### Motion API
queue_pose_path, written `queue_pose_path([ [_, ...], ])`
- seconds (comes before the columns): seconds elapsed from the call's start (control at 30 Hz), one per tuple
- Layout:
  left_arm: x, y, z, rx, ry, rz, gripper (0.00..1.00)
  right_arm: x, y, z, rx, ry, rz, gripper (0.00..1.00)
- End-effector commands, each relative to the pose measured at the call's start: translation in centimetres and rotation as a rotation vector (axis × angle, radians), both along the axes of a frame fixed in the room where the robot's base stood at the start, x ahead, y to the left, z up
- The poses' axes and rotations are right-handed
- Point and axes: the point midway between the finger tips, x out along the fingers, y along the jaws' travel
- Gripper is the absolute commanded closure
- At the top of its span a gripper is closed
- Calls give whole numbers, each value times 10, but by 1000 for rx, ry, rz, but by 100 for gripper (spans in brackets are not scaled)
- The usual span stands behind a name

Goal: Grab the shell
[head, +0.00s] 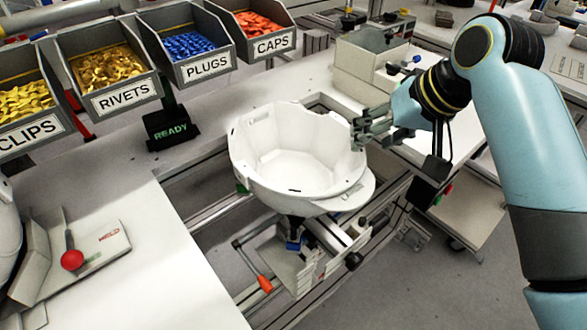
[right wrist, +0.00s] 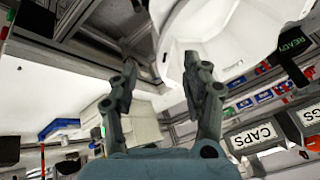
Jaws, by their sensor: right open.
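The white helmet shell (head: 300,160) sits open side up on a stand in the middle of the head view. Its brim points toward the lower right. My right gripper (head: 358,133) is at the shell's right rim, with its fingers pointing left. In the right wrist view the gripper (right wrist: 165,75) is open, and the shell (right wrist: 235,35) shows at and beyond the right finger. I cannot tell whether a finger touches the rim. My left gripper is not in view.
Bins of clips (head: 25,105), rivets (head: 107,70), plugs (head: 187,45) and caps (head: 258,25) line the back left. A READY sign (head: 170,130) stands behind the shell. A grey box (head: 372,65) is at the back right. A red-ball lever (head: 72,259) is at lower left.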

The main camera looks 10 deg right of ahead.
Motion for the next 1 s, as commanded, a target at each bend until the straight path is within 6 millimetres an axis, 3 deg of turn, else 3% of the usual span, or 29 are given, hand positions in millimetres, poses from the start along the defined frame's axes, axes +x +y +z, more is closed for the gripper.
queue_pose_path([
  [0.2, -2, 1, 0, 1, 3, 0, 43, 15, 10, -31, 0, 2, 0, 52],
  [0.37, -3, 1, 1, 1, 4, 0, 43, 20, 14, -42, 0, 1, 1, 52],
  [0.67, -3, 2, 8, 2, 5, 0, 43, 36, 27, -79, -1, 2, 1, 52],
  [0.97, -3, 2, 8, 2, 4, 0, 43, 38, 29, -85, -1, 0, 0, 52],
  [1.0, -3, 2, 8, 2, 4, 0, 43, 38, 29, -85, -2, 0, 0, 57],
])
